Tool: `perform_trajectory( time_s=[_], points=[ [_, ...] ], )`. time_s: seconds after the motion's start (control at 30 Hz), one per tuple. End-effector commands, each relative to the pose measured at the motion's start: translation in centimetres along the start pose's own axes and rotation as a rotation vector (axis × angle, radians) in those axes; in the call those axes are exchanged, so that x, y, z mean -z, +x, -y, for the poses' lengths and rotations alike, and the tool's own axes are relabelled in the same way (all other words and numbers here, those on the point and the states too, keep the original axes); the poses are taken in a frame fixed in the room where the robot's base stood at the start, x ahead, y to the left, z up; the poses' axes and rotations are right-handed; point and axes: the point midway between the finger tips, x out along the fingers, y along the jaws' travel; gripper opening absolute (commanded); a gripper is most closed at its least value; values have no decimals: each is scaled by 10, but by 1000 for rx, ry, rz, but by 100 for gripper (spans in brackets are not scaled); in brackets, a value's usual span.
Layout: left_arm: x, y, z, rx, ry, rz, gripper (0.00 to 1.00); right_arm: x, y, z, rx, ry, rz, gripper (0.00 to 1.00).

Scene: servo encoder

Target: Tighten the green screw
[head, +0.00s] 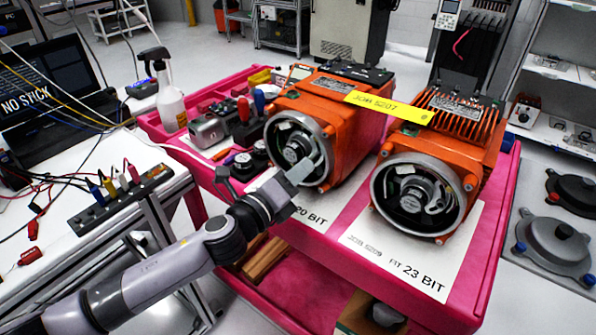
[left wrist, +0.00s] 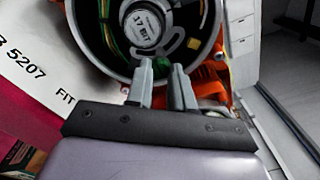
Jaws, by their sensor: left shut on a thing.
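The green screw (left wrist: 162,62) shows in the left wrist view at the lower rim of a round encoder housing. My left gripper (left wrist: 162,70) has a grey fingertip on each side of it and is shut on it. The encoder (left wrist: 143,24) above it has a white label reading "17 BIT". In the head view my left gripper (head: 304,170) is at the open round end of the left orange motor (head: 340,110). The screw is hidden there. My right gripper is in neither view.
A second orange motor (head: 437,160) stands to the right on the pink cart (head: 483,243), with a paper sheet (head: 405,255) in front. Tools and a spray bottle (head: 170,97) are at the back left. A white workbench (head: 110,230) with cables is on the left.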

Motion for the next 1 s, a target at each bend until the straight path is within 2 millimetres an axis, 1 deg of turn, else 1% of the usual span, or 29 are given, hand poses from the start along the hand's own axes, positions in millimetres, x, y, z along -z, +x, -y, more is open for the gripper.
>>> perform_trajectory(
  time_s=[0.2,0.23,0.27,0.3,0.67,0.77,1.0],
  points=[
    [0,0,-1,-2,1,1,0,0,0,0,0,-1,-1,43],
    [0,0,-1,-3,1,1,26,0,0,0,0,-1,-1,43],
    [0,0,-1,-3,1,1,35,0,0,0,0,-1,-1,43],
    [0,0,-1,-2,1,1,48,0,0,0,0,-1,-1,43],
    [0,-3,-1,-1,-1,0,48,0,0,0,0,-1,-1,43],
    [0,-11,-2,-2,-1,0,48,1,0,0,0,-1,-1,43],
    [0,-43,-2,-3,-1,0,48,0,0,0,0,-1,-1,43]
  ],
)
